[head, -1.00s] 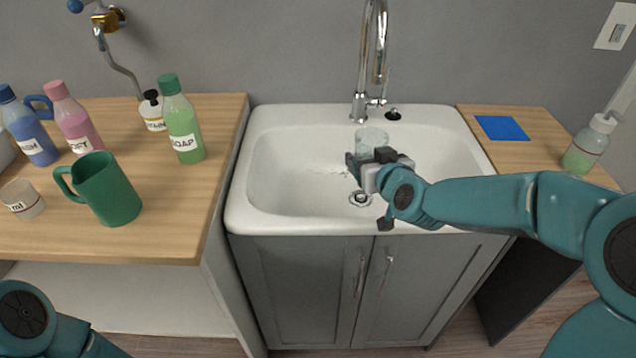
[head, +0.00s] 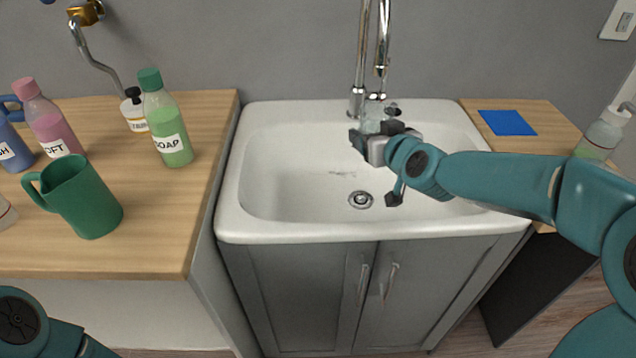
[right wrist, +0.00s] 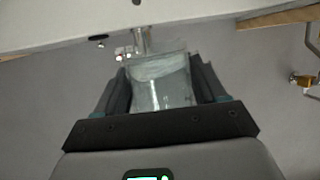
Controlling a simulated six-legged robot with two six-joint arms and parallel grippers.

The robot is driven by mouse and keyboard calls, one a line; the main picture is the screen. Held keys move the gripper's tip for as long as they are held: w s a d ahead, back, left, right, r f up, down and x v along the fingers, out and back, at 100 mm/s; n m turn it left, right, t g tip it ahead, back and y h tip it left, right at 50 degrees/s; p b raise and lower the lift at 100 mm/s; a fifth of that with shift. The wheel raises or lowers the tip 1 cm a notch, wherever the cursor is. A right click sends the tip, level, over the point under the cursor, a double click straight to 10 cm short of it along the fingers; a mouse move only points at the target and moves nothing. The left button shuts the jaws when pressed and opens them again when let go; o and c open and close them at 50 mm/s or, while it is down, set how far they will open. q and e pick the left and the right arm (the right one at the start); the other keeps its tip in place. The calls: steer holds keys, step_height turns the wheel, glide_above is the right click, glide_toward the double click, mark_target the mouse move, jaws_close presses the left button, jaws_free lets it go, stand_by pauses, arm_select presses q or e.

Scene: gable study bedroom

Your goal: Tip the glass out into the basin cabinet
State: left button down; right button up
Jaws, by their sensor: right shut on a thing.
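The basin cabinet (head: 310,290) has a white sink on top and grey doors in front. My right gripper (head: 372,137) is over the back half of the sink, below the tap. It is shut on a clear glass (head: 373,116), which is partly hidden behind the jaws in the head view. In the right wrist view the glass (right wrist: 160,80) sits between the two dark fingers, and the surroundings look upside down. I cannot tell its exact tilt or whether liquid is in it. My left gripper is out of view; only part of the left arm shows.
A chrome tap (head: 361,60) rises close behind the glass. The left counter holds a green mug (head: 82,200), a soap bottle (head: 166,125) and other bottles. The right counter holds a blue square (head: 507,123) and a pump bottle (head: 602,135). The sink's left half is clear.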

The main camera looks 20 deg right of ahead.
steer(key=shift+a+r+n+p, duration=0.45)
steer(key=shift+n+p, duration=0.15)
steer(key=shift+p, duration=0.7)
steer(key=shift+s+a+r+n+t+h+p, duration=0.15)
steer(key=shift+a+r+n+t+h+p, duration=0.35)
steer(key=shift+n+p, duration=0.35)
steer(key=shift+s+a+f+n+h+b, duration=0.1)
steer(key=shift+a+f+n+h+b, duration=0.35)
steer(key=shift+f, duration=0.2)
steer(key=n+t+b, duration=0.1)
steer(key=n, duration=0.1)
steer(key=n+t+h, duration=0.1)
steer(key=n, duration=0.2)
steer(key=a+f+n+t+b, duration=0.1)
steer(key=n, duration=0.1)
steer(key=shift+s+h+b, duration=0.1)
steer(key=shift+h+b, duration=0.15)
steer(key=shift+b, duration=0.05)
steer(key=shift+f+n+t, duration=0.1)
steer(key=shift+n+t, duration=0.2)
